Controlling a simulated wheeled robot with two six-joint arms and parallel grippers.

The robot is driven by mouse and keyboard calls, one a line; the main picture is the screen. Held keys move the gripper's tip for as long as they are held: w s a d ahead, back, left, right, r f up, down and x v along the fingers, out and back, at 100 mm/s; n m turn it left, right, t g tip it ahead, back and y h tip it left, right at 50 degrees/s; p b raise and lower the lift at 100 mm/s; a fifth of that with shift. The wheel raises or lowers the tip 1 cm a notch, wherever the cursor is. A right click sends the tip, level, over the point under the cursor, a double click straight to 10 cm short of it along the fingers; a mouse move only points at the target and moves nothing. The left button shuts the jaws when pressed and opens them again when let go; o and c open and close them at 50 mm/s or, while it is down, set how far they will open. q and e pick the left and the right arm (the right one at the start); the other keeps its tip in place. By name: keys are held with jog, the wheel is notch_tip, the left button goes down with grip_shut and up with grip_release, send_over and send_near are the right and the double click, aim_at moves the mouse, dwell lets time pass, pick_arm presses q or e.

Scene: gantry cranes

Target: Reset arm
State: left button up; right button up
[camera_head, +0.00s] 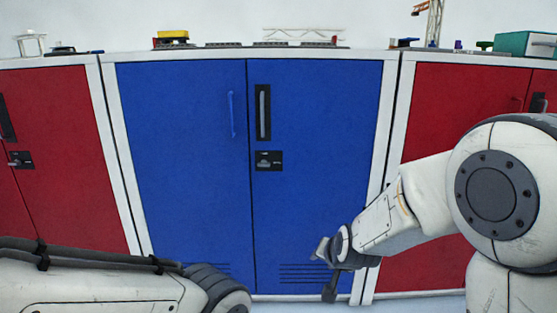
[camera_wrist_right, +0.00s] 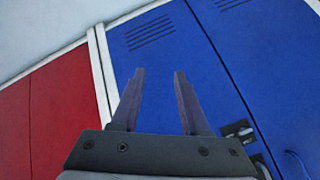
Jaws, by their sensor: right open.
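My right arm comes in from the right in the head view. Its gripper (camera_head: 327,270) hangs low in front of the right door of the blue cabinet (camera_head: 185,150). In the right wrist view the two fingers of the right gripper (camera_wrist_right: 158,85) stand apart with nothing between them, and the blue door lies beyond them. Part of my left arm shows at the bottom left of the head view. My left gripper is not in the picture.
The blue doors are shut, with a blue handle (camera_head: 231,114) and a dark latch (camera_head: 268,160). Red cabinets (camera_head: 70,150) stand on both sides. On top are a yellow item (camera_head: 173,36), a white truss (camera_head: 302,33) and a teal box (camera_head: 525,44).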

jog(key=s+d+f+n+g+h, duration=0.1)
jog(key=s+d+f+n+g, duration=0.25)
jog(key=s, duration=0.55)
jog(key=s+d+f+n+g, duration=0.2)
jog(key=s+d, duration=0.2)
jog(key=s, duration=0.5)
jog(key=s+a+r+n+g+p, duration=0.3)
jog(key=s+a+r+n+p, duration=0.4)
jog(key=s+a+r, duration=0.6)
notch_tip(320, 180, up, 38)
jog(key=p, duration=3.7)
jog(key=shift+s+a+y+p, duration=0.2)
jog(key=shift+y+p, duration=0.1)
jog(key=shift+f, duration=0.1)
